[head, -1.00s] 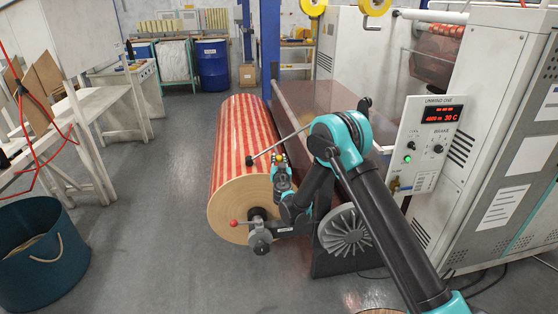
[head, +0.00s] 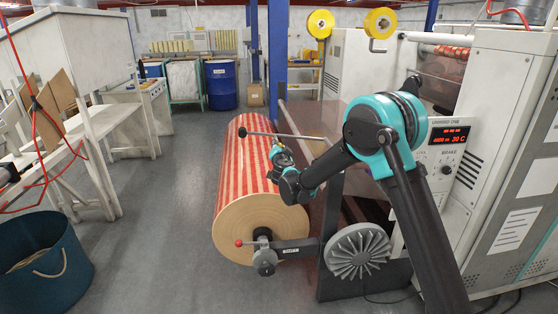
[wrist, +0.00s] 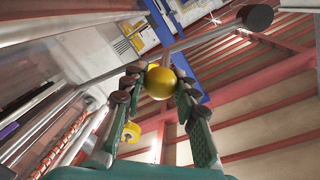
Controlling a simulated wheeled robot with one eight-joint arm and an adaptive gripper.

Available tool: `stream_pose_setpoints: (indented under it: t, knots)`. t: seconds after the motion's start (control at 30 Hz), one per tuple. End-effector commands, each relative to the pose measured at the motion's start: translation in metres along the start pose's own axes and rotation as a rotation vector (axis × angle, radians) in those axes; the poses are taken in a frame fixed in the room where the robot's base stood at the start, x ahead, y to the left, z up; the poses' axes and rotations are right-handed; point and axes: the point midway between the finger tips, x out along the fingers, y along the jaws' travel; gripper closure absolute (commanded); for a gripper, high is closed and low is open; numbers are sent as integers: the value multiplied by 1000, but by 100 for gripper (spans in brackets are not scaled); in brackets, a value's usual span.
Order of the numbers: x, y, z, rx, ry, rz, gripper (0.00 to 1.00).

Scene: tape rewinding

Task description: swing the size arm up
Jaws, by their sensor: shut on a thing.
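The size arm is a thin grey rod (head: 290,136) with a dark round end (head: 229,134). It lies nearly level in the head view, crossing in front of the far part of the red-and-cream striped roll (head: 245,175). The dark end also shows in the wrist view (wrist: 257,17) at top right. My gripper (head: 275,150) is above the roll. In the wrist view its fingers (wrist: 158,85) are shut on a yellow ball knob (wrist: 160,83) at the rod. In the head view the knob is mostly hidden by my gripper.
A red-knobbed shaft clamp (head: 263,250) holds the roll's near end, beside a grey finned disc (head: 357,251). The machine cabinet with its control panel (head: 450,150) stands at right. A teal bin (head: 40,265) stands at left; the floor between is clear.

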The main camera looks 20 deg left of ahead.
Motion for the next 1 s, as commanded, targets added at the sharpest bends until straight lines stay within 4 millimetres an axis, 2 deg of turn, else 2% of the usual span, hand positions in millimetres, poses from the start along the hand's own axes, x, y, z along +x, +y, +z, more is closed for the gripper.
stream_pose_setpoints:
  t: [0.2,0.4,0.93,0.97,1.0]
  knots:
    - [-2,-17,-27,122,-13,2,100]
    - [-2,-24,-41,185,-20,2,100]
    - [-2,-26,-47,207,-22,1,100]
    - [-2,-27,-47,207,-22,1,70]
    - [-2,-27,-47,207,-22,2,65]
